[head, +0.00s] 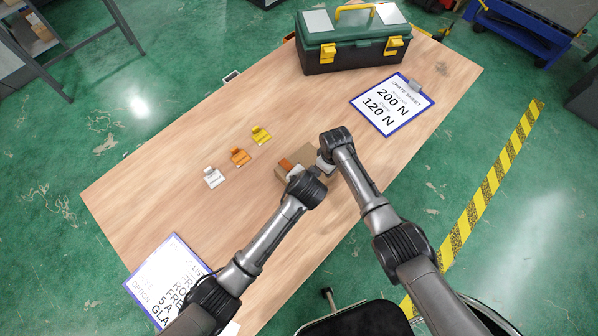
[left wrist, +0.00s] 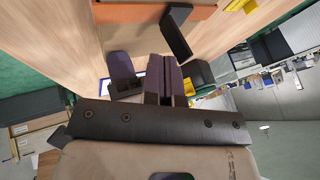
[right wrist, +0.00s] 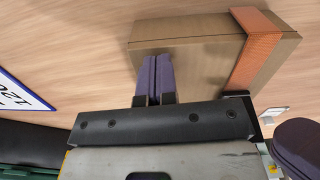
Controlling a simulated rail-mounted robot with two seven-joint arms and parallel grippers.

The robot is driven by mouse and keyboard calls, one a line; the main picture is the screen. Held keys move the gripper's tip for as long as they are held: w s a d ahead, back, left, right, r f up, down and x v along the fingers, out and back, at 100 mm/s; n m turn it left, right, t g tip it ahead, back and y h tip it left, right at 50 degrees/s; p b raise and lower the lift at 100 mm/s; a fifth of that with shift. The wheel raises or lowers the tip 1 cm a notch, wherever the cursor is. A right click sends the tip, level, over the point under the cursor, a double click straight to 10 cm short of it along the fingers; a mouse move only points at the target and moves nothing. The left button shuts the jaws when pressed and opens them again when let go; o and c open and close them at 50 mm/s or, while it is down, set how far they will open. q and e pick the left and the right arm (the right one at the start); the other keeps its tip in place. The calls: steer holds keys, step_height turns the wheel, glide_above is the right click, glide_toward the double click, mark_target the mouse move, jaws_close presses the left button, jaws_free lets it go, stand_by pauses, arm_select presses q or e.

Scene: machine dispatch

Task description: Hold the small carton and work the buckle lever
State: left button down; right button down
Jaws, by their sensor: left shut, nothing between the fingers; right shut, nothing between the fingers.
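The small carton (head: 283,178) is brown with an orange band (head: 287,164), lying on the table under my grippers. In the right wrist view the carton (right wrist: 200,60) fills the upper middle, with the orange band (right wrist: 256,45) around one end. My right gripper (right wrist: 156,75) is shut, its fingertips overlapping the carton's near side in the picture; I cannot tell if they touch. My left gripper (left wrist: 168,75) is shut and empty. Above it in the left wrist view is an orange strip (left wrist: 150,13) with a dark lever-like piece (left wrist: 178,30) at its end. In the head view my arms partly hide the carton.
White (head: 213,177), orange (head: 240,157) and yellow (head: 261,135) clip-like parts stand in a row left of the carton. A green toolbox (head: 350,50) is at the back. Clipboards lie at right (head: 392,103) and front left (head: 168,280). Bare tabletop lies between.

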arm_select(q)
steer(key=shift+w+a+f, duration=0.25)
steer(key=shift+w+a, duration=0.45)
steer(key=shift+w, duration=0.05)
steer(key=shift+w+a+r+g+h, duration=0.15)
steer(key=shift+w+a+g+h, duration=0.2)
steer(key=shift+g, duration=0.25)
steer(key=shift+w+a+n+g+h, duration=0.3)
steer(key=shift+w+g+h, duration=0.05)
steer(key=shift+g+h, duration=0.2)
steer(key=shift+w+a+n+g+h, duration=0.3)
steer(key=shift+w+a+g+h, duration=0.3)
steer(key=shift+g+h, duration=0.3)
steer(key=g+h, duration=0.1)
steer(key=w+a+f+g+h, duration=0.1)
steer(key=g+h, duration=0.1)
steer(key=shift+w+a+f+n, duration=0.2)
steer(key=shift+w+a+n, duration=0.05)
steer(key=shift+w+n, duration=0.15)
steer(key=shift+w+a+f, duration=0.45)
steer(key=shift+f, duration=0.2)
steer(key=shift+s+d, duration=0.15)
steer(key=shift+s, duration=0.05)
steer(key=shift+s+d+f, duration=0.2)
steer(key=shift+s+d, duration=0.25)
